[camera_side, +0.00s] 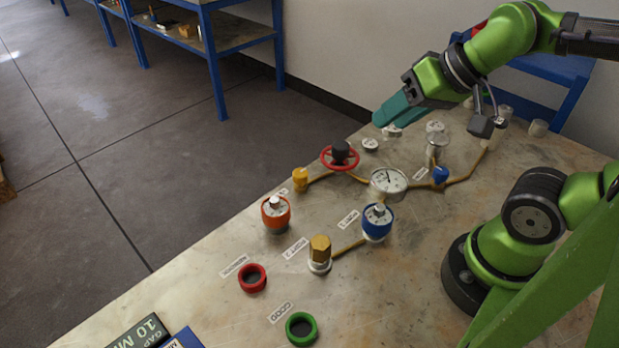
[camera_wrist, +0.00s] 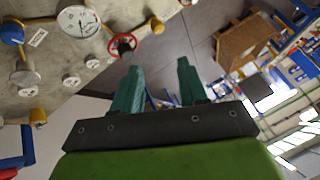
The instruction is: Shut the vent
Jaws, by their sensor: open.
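My gripper (camera_side: 387,114) is open and empty, its teal fingers above the far edge of the bench; in the wrist view (camera_wrist: 159,66) the two fingers stand apart. No label legibly reads vent, so I cannot tell which fitting it is. A red handwheel (camera_side: 326,163) with a black hub sits on the yellow pipe, below and left of the fingers; it also shows in the wrist view (camera_wrist: 113,52). A small blue knob (camera_side: 440,174) is on the same pipe, right of the round gauge (camera_side: 388,181). The knob shows top left in the wrist view (camera_wrist: 12,34).
Red (camera_side: 253,278) and green (camera_side: 301,328) rings lie in front. Several small white caps lie near the far edge.

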